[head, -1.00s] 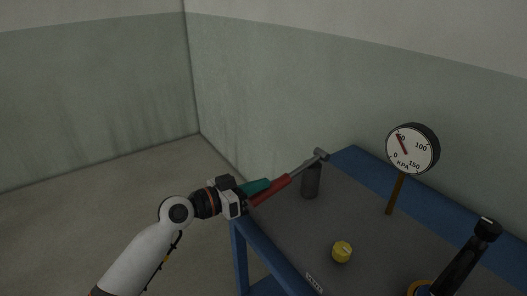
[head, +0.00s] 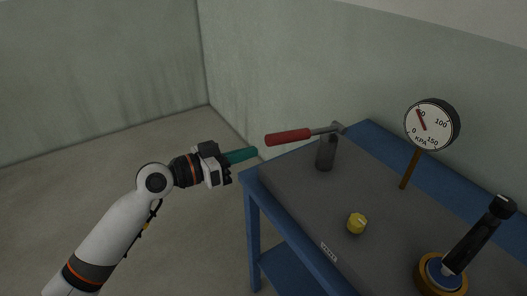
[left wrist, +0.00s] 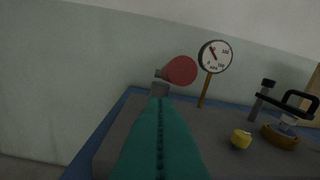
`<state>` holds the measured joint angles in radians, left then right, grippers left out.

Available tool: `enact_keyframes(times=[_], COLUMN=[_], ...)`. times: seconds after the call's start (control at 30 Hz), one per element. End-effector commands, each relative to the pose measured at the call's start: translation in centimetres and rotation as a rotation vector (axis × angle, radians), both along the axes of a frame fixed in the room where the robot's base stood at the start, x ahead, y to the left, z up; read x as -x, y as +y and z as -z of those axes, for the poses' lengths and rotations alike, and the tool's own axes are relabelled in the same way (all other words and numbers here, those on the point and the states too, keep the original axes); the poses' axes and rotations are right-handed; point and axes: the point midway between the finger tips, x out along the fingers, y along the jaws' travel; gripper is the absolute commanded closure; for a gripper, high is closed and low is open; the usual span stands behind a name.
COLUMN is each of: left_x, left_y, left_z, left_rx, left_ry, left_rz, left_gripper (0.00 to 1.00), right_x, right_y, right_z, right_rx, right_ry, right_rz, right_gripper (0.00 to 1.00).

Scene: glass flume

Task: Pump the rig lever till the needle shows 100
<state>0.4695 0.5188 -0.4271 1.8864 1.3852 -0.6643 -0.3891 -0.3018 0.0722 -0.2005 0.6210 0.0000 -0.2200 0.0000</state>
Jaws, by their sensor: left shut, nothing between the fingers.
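The rig lever has a red handle (head: 288,137) on a grey rod and pivots on a dark grey post (head: 326,153) at the table's far left edge. The handle lies nearly level and points left; its end faces the left wrist view (left wrist: 180,71). The round white gauge (head: 431,125) stands on a brown stick, its red needle close to the 50 mark. My left gripper (head: 243,155), with green fingers, is shut and empty, just left of and slightly below the handle's end, apart from it. Its fingers fill the lower middle of the left wrist view (left wrist: 160,135). My right gripper is not in view.
The blue table (head: 262,176) has a dark grey top. A yellow knob (head: 356,223) sits near its middle. A black handled fixture (head: 478,236) on a round orange-and-blue base stands at the right. Left of the table is open floor.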

Motion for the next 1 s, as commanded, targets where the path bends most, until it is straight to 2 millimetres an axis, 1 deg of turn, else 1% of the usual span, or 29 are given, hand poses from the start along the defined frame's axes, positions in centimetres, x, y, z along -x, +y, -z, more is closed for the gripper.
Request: enact_keyframes(times=[0.03, 0.1, 0.27, 1.0], left_x=[0.6, 1.1, 1.9, 2.1], left_y=[0.9, 1.7, 2.9, 3.1], left_z=[0.4, 0.2, 0.0, -0.3], left_rx=[-0.003, -0.001, 0.002, 0.004], left_ry=[0.0, -0.002, -0.003, -0.004], left_rz=[0.0, -0.001, 0.0, 0.0], left_gripper=[1.0, 1.0, 1.0, 1.0], right_x=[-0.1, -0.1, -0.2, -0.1], right_y=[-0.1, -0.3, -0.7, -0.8], right_z=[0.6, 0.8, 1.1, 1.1], right_rx=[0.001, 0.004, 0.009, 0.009], right_ry=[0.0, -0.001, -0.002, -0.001], right_rz=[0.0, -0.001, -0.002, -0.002], right_gripper=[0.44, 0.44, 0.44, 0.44])
